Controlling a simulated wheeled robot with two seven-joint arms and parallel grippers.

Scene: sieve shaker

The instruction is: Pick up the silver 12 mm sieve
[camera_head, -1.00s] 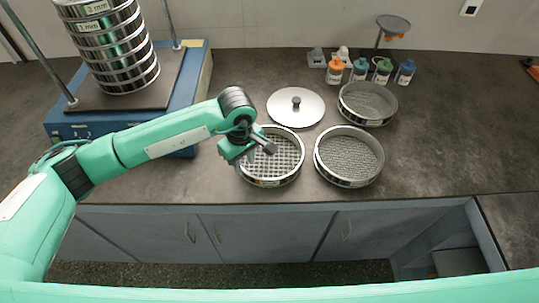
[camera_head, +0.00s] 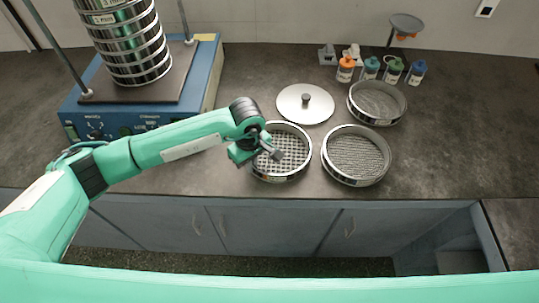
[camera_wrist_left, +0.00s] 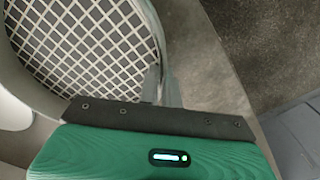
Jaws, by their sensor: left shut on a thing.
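The silver sieve with the coarse square mesh (camera_head: 293,147) is at the front middle of the dark bench, left of another sieve. In the left wrist view its mesh (camera_wrist_left: 85,45) and curved rim fill the upper left. My left gripper (camera_head: 274,154) reaches in from the left, over the sieve's left front side. In the left wrist view its fingers (camera_wrist_left: 162,85) are closed on the sieve's rim wall. The size label cannot be read. Whether the sieve is lifted off the bench is hard to tell. My right gripper is not in view.
A finer-mesh sieve (camera_head: 356,155) stands close on the right, another sieve (camera_head: 377,101) behind it. A round lid (camera_head: 305,104) lies behind the held sieve. The blue shaker (camera_head: 205,85) with its sieve stack (camera_head: 130,45) is at left. Several bottles (camera_head: 345,69) stand at the back.

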